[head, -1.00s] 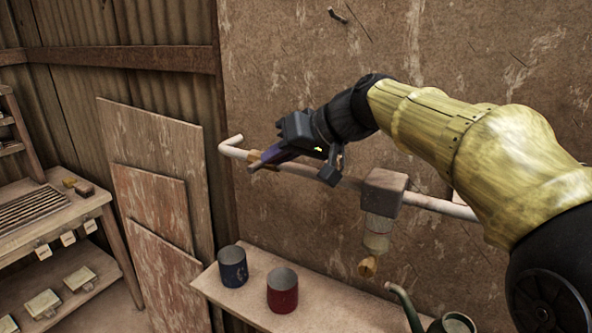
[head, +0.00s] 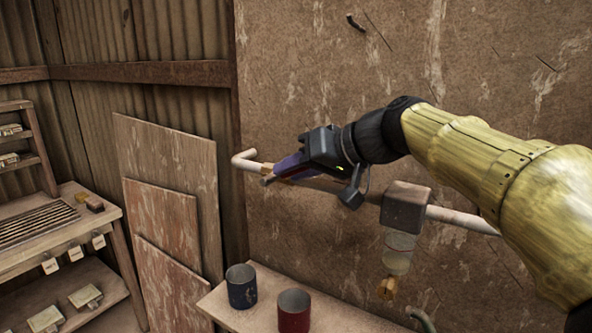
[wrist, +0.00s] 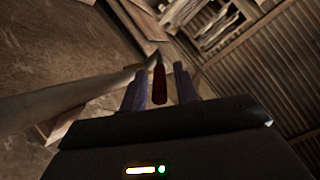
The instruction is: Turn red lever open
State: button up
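The red lever (wrist: 159,84) shows in the wrist view as a short dark-red handle between my two fingers, with a visible gap on each side. My gripper (wrist: 158,82) is open around it, not closed on it. In the head view my gripper (head: 274,177) is at the left part of the wall pipe (head: 462,219), near its bent end. A small brass-coloured fitting (head: 267,168) shows beside the fingertips there. The lever itself is hidden or too small to make out in the head view.
A grey box (head: 405,207) sits on the pipe, with a clear jar and brass nozzle (head: 387,288) below. A blue cup (head: 241,288) and a red cup (head: 293,312) stand on the bench below. Boards (head: 170,190) lean at the left.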

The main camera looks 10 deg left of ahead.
dwell(0.3)
jog(key=v, duration=1.7)
jog(key=shift+d, duration=0.15)
jog(key=shift+r, duration=0.15)
